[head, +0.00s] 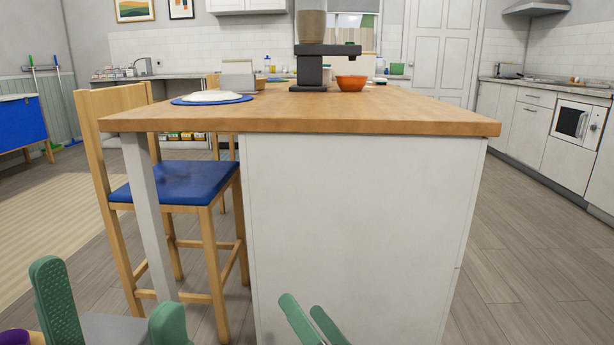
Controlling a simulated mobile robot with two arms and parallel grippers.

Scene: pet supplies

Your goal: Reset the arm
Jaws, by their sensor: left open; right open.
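My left gripper (110,310) shows at the bottom left of the head view, with its two green fingers spread wide apart and nothing between them. My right gripper (304,306) is at the bottom centre, its two green fingers a little apart and empty. Both grippers are in front of the kitchen island, below the level of its top, and hold nothing. The arms behind the grippers are mostly out of view. A small purple piece shows at the bottom left corner, and I cannot tell what it is.
A kitchen island with a wooden top (420,112) stands ahead. On it are a grey machine (310,72), an orange bowl (351,82) and a blue plate (200,101). A wooden chair with a blue seat (175,188) stands at its left. Floor (535,250) is clear on the right.

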